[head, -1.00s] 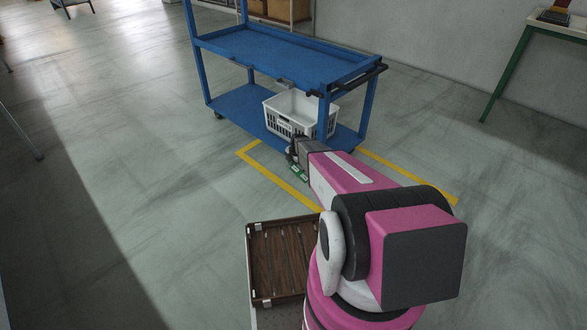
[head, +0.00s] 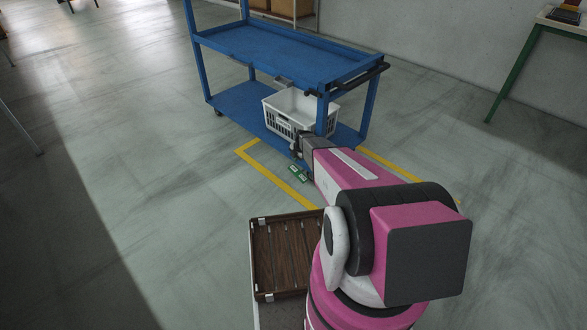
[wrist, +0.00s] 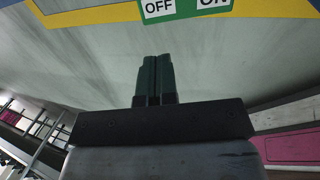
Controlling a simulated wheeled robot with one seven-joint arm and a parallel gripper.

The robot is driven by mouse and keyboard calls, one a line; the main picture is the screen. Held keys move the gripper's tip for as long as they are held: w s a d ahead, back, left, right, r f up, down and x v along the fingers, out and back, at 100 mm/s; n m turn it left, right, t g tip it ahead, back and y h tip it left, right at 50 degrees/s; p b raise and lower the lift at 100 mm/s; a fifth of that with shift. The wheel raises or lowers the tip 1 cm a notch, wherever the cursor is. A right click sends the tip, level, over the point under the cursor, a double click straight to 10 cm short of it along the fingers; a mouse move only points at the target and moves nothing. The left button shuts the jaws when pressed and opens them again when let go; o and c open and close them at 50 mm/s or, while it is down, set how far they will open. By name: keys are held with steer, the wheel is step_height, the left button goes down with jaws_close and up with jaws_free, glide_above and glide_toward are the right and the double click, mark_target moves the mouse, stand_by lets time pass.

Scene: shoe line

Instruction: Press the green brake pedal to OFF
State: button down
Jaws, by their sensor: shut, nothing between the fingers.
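The green brake pedal (head: 298,173) is low at the near edge of the blue cart (head: 290,60), just above the floor. In the wrist view the green pedal (wrist: 184,9) is at the top edge, cut off by the frame, with white OFF and ON labels. My gripper (wrist: 154,58) is shut and empty, its dark fingertips pointing toward the pedal. A gap of floor shows between the fingertips and the pedal in that view. In the head view my gripper (head: 298,154) is small and partly hidden by my arm, just above the pedal.
A white basket (head: 285,115) stands on the cart's lower shelf. Yellow tape (head: 275,180) marks the floor around the cart. A brown slatted tray (head: 283,255) is beside my arm at the front. Open floor lies to the left.

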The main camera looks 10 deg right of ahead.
mark_target(290, 168)
steer(key=x, duration=1)
steer(key=shift+w+a+f+g+h, duration=0.2)
steer(key=shift+w+g+h, duration=0.1)
steer(key=shift+g, duration=0.2)
stand_by(0.4)
steer(key=shift+w+a+f+g+h, duration=0.15)
steer(key=shift+w+f+g+h, duration=0.1)
steer(key=shift+g+h, duration=0.3)
steer(key=shift+w+a+f+g+h, duration=0.15)
steer(key=shift+w+f+g+h, duration=0.2)
steer(key=shift+g, duration=0.3)
steer(key=shift+a+f+g+h, duration=0.1)
steer(key=shift+f+g+h, duration=0.1)
steer(key=shift+g+h, duration=0.3)
steer(key=shift+f, duration=0.1)
steer(key=shift+a+f, duration=0.1)
steer(key=shift+f, duration=0.05)
